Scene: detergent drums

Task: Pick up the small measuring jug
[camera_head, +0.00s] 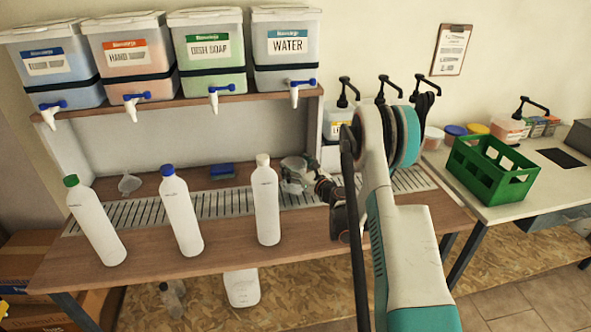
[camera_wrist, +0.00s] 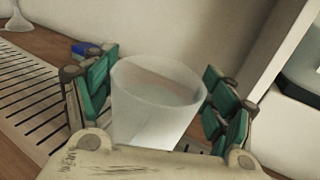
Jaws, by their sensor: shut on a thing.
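The small measuring jug (camera_wrist: 156,104) is a clear, frosted cup between the two green-padded fingers of my gripper (camera_wrist: 157,100) in the wrist view. The fingers are shut on its sides, one on the left and one on the right. The jug is upright, with its open rim facing up. In the head view the jug (camera_head: 294,170) shows partly, above the slatted drain strip, behind the white-capped bottle. My gripper (camera_head: 300,183) is partly hidden there by its own links. I cannot tell whether the jug's base touches the strip.
White bottles with green (camera_head: 96,220), blue (camera_head: 181,210) and white (camera_head: 265,200) caps stand along the bench front. A clear funnel (camera_head: 129,183) and a blue sponge (camera_head: 222,170) lie behind. Drums with taps (camera_head: 285,50) line the shelf above. A green crate (camera_head: 490,168) stands right.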

